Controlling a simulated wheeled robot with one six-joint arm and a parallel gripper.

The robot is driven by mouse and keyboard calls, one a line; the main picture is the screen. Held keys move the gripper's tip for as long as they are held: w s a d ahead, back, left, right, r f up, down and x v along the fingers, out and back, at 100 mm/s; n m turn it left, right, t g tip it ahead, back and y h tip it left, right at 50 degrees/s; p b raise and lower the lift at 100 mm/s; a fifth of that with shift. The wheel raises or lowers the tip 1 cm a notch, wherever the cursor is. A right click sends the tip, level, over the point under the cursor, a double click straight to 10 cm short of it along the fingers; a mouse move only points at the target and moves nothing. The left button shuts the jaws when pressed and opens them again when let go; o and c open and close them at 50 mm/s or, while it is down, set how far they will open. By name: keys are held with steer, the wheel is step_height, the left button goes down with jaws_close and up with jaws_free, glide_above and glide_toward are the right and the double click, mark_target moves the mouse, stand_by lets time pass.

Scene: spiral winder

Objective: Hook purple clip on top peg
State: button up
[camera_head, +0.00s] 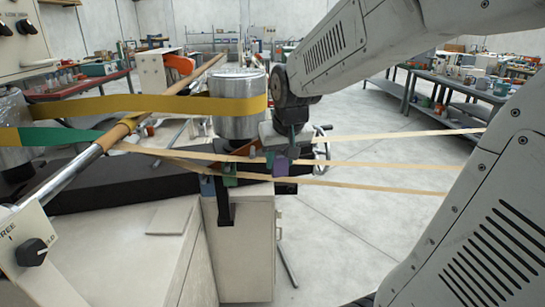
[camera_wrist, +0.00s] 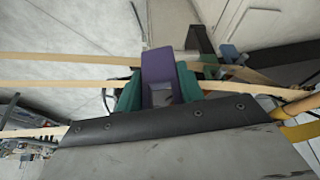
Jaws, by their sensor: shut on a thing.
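The purple clip (camera_head: 280,166) hangs under my gripper (camera_head: 287,148) in the head view, right of the dark peg bracket (camera_head: 225,208). In the wrist view the purple clip (camera_wrist: 158,64) stands between the teal fingers of my gripper (camera_wrist: 160,90), which are shut on it. A tan strand (camera_head: 395,162) runs close by the clip; whether it passes through it I cannot tell. A green clip (camera_head: 229,170) and a blue clip (camera_head: 207,186) sit at the bracket, left of and apart from the purple one. The top peg is not clearly distinguishable.
A silver cylinder (camera_head: 238,112) with a yellow band (camera_head: 160,103) stands behind the bracket. A wooden-gripped bar (camera_head: 130,122) slants across the left. Several tan strands stretch right past my arm. A pale cabinet (camera_head: 248,245) stands below. Open floor (camera_head: 340,235) lies to the right.

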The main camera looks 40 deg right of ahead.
steer(key=shift+w+d+f, duration=0.15)
steer(key=shift+w+d, duration=0.75)
steer(key=shift+w, duration=0.4)
steer(key=shift+w+d+f, duration=0.1)
steer(key=shift+w+d, duration=0.85)
steer(key=shift+w, duration=0.35)
steer(key=shift+w+d+f, duration=0.15)
steer(key=shift+w+d, duration=0.75)
steer(key=shift+w, duration=0.4)
steer(key=shift+w+d+f, duration=0.3)
steer(key=shift+w+f, duration=0.05)
steer(key=shift+w, duration=0.15)
steer(key=o, duration=1.1)
steer(key=shift+c, duration=0.2)
steer(key=shift+r, duration=0.1)
